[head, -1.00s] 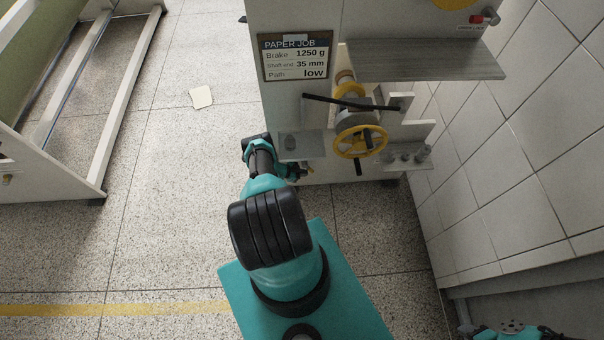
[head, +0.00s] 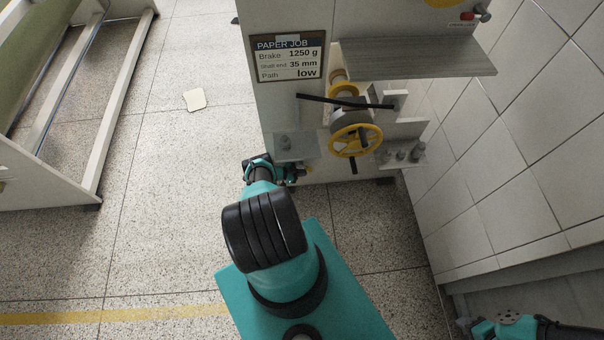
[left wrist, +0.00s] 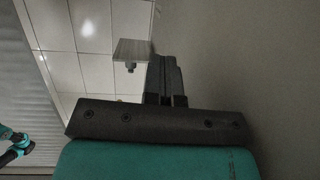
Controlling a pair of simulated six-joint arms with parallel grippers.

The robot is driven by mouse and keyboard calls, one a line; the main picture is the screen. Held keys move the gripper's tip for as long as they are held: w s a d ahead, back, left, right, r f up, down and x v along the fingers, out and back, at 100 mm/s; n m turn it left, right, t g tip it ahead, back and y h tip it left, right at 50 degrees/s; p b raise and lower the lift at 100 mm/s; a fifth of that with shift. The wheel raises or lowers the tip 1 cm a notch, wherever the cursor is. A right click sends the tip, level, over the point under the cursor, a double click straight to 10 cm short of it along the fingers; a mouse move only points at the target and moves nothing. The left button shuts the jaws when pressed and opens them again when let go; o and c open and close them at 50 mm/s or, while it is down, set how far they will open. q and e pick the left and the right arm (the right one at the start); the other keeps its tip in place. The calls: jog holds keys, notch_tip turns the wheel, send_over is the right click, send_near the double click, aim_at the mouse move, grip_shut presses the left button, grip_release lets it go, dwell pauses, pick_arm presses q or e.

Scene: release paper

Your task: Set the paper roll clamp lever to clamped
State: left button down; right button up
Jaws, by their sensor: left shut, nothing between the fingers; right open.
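A long black bar (head: 345,101) lies nearly level across the front of the white machine, above a yellow handwheel (head: 355,140). It may be the clamp lever; I cannot tell its setting. My left gripper (head: 300,173) is low at the machine's front, left of and below the handwheel, and partly hidden by my own arm. In the left wrist view its fingers (left wrist: 166,78) are together, with nothing seen between them. Beside their tips a small plate (left wrist: 132,49) with a dark knob under it shows. My right gripper is not clearly in view; only part of that arm shows at the bottom right.
A job card (head: 290,58) is on the machine's front. A grey shelf (head: 418,58) juts out above the bar. Small brackets (head: 402,154) flank the handwheel. A tiled wall (head: 510,140) closes the right side. The floor at left is mostly clear, and a white frame (head: 120,110) stands further left.

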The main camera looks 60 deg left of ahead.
pick_arm(q)
jog(key=shift+s, duration=0.1)
jog(key=v, duration=1.7)
jog(key=shift+s+a, duration=0.1)
